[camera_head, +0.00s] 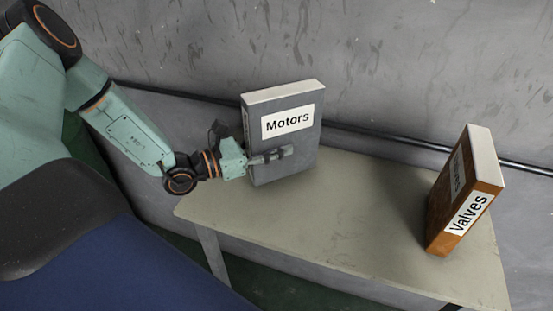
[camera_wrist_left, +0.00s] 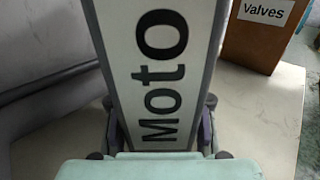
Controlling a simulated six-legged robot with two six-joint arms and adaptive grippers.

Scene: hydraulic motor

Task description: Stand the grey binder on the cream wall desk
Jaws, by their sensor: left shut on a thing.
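The grey binder (camera_head: 284,150) with a white "Motors" label is upright at the left part of the cream wall desk (camera_head: 350,205). My left gripper (camera_head: 270,156) is shut on the binder's lower part, with a finger across its front face. In the left wrist view the binder (camera_wrist_left: 160,65) fills the middle, its label turned sideways, between the gripper's fingers (camera_wrist_left: 160,130). I cannot tell whether its bottom edge touches the desk. My right gripper is not in view.
A brown "Valves" binder (camera_head: 465,195) stands at the right of the desk; it also shows in the left wrist view (camera_wrist_left: 262,40). Desk between the binders is clear. A grey wall (camera_head: 400,70) with a dark pipe (camera_head: 400,142) runs behind. A blue surface (camera_head: 120,270) is at lower left.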

